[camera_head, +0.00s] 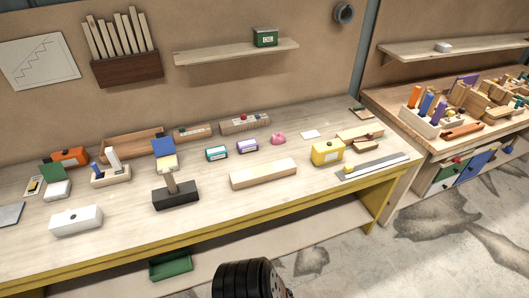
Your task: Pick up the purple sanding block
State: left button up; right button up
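A small purple block with a pale face (247,146) sits on the long workbench, right of a similar teal block (216,153) and left of a rounded pink object (278,138). I take it as the purple sanding block, though it is small in the picture. It stands apart from its neighbours, and nothing holds it. Neither of my grippers shows; only a dark ribbed part of my own body is at the bottom edge.
On the workbench (120,232), a pale wooden beam (263,173) and a dark-based stand (176,194) lie nearer the front. A yellow box (327,152) is to the right. Wooden trays line the back. Shelves hang above. A second bench (379,98) stands at right.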

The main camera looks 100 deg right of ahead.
aim_at(249, 144)
jog(key=z, duration=2.85)
